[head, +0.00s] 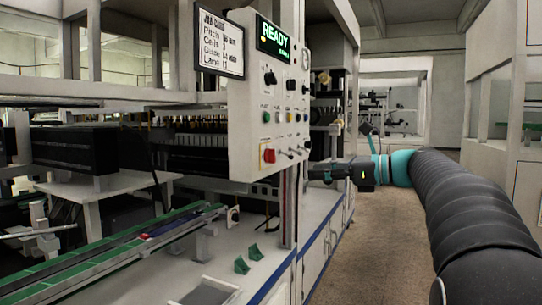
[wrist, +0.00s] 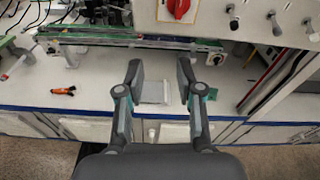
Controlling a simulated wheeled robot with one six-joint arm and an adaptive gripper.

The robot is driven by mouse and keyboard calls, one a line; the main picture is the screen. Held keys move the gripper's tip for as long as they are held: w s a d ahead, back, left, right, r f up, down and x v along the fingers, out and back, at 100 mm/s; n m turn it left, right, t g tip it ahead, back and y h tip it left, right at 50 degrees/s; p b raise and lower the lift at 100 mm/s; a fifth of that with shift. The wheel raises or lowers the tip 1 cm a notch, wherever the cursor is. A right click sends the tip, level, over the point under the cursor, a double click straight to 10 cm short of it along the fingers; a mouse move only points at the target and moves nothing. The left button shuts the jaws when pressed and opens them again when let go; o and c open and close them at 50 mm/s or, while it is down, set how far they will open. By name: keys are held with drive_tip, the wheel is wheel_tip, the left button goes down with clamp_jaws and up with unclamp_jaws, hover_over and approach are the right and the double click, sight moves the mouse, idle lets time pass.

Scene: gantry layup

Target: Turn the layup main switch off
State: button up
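A red rotary switch (head: 269,155), apparently the main switch, sits low on the white control panel (head: 240,110). In the wrist view the red switch (wrist: 179,8) is at the top edge, partly cut off; I cannot tell its set position. The panel's display (head: 273,40) reads READY in green. My gripper (head: 326,173) is to the right of the panel in the head view, slightly lower than the switch and apart from it. In the wrist view my gripper (wrist: 159,72) is open and empty, its two fingers spread below the switch in the picture.
Metal toggles (wrist: 274,22) stick out to the right of the switch. Above are coloured buttons (head: 279,117) and black knobs (head: 270,78). A job card (head: 220,45) hangs at the panel's left. An orange-handled tool (wrist: 64,91) lies on the bench (wrist: 100,85). The aisle floor (head: 375,235) is clear.

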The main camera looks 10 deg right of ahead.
sight(275, 155)
drive_tip(key=w+d+r+m+y, duration=0.1)
drive_tip(key=d+r, duration=0.2)
drive_tip(key=shift+t, duration=0.4)
drive_tip(key=x, duration=1.3)
drive_tip(key=shift+w+a+f, duration=0.1)
drive_tip(key=shift+w+a, duration=0.15)
clamp_jaws()
